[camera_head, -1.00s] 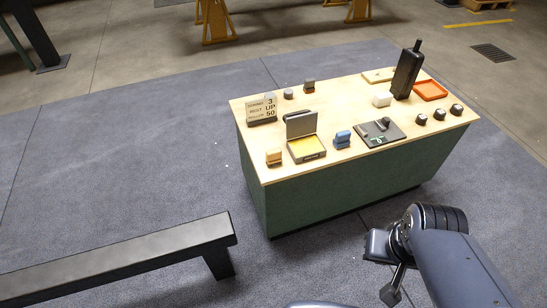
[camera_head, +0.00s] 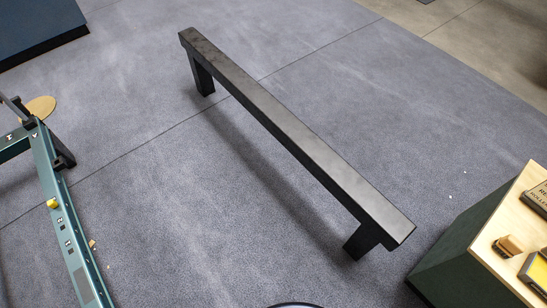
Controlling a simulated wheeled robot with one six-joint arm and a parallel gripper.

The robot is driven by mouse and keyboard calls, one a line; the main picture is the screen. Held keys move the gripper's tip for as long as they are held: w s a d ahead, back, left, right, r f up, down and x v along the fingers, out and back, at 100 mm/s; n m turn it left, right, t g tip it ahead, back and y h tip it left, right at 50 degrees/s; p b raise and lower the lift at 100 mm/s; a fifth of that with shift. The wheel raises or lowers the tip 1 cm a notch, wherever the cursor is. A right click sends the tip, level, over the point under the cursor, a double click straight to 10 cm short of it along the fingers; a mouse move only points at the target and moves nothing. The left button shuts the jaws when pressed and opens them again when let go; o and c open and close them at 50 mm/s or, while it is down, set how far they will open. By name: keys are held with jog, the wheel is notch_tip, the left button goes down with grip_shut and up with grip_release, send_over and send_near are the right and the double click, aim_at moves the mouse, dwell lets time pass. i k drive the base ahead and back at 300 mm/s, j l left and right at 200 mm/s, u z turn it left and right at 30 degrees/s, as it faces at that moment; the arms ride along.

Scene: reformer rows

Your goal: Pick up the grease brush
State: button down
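I see no grease brush that I can make out in the current view. My gripper is out of view. The wooden-topped bench (camera_head: 492,247) shows only partly at the right edge. The rest of the bench top is outside the frame.
A long black beam on legs (camera_head: 290,130) stands across the middle of the floor. A green metal frame (camera_head: 62,215) with a yellow knob (camera_head: 53,203) stands at the left. A dark blue block (camera_head: 35,28) is at the top left. Grey floor between them is clear.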

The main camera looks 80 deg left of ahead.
aim_at(508, 245)
jog(key=u, duration=5)
jog(key=z, duration=4.15)
jog(key=i+l+u, duration=0.6)
jog(key=l, duration=0.3)
jog(key=i, duration=0.1)
